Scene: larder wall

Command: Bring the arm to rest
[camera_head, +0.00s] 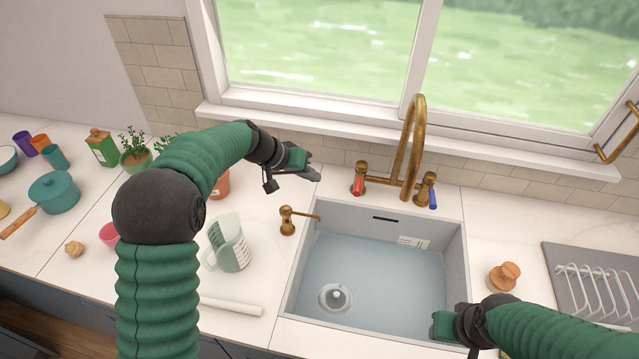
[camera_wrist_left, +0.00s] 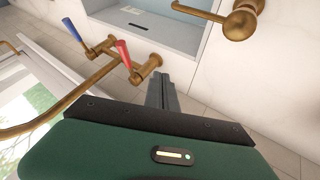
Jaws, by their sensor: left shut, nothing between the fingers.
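My left arm reaches in from the left with green bellows sleeves and a dark elbow. My left gripper (camera_head: 312,172) is over the counter behind and left of the sink, below the window sill. Its fingers are shut with nothing between them. In the left wrist view the closed fingers (camera_wrist_left: 165,92) point toward the wall side of the sink, close to the tap. My right gripper (camera_head: 436,325) is low at the front right of the sink, over its edge; its fingertips are too unclear to tell open from shut.
The sink (camera_head: 380,270) is empty. A brass tap (camera_head: 411,150) with red and blue handles stands behind it, and a brass dispenser (camera_head: 288,220) at its left. A measuring jug (camera_head: 229,243) stands under my left arm. A dish rack (camera_head: 597,285) and brush (camera_head: 504,277) are right.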

